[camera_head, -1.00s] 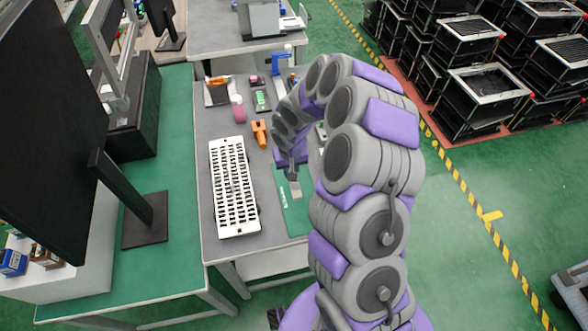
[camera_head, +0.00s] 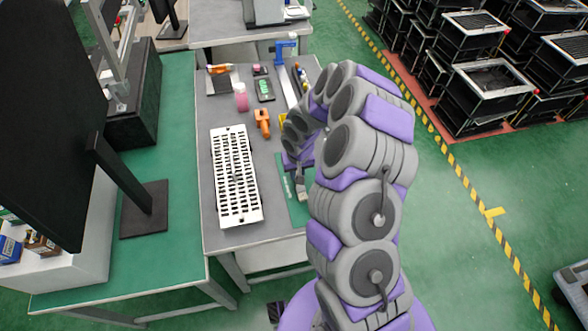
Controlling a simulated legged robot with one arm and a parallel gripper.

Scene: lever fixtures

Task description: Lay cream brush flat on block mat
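A dark green mat (camera_head: 296,213) with small white lettering lies at the right front of the grey workbench, partly hidden by my arm. My gripper (camera_head: 301,192) points down over the mat's right part, low and close to its surface. Its fingers are small and partly covered by my wrist, so I cannot tell whether they are open or shut. A small pale-grey piece shows at the fingertips; I cannot tell whether it is the cream brush or a finger. I cannot make out the brush elsewhere.
A white slotted panel (camera_head: 235,178) lies left of the mat. An orange tool (camera_head: 262,122), a pink roll (camera_head: 241,97), a dark tray (camera_head: 264,90) and a blue clamp-like fixture (camera_head: 286,50) stand farther back. A black monitor (camera_head: 45,115) rises at left.

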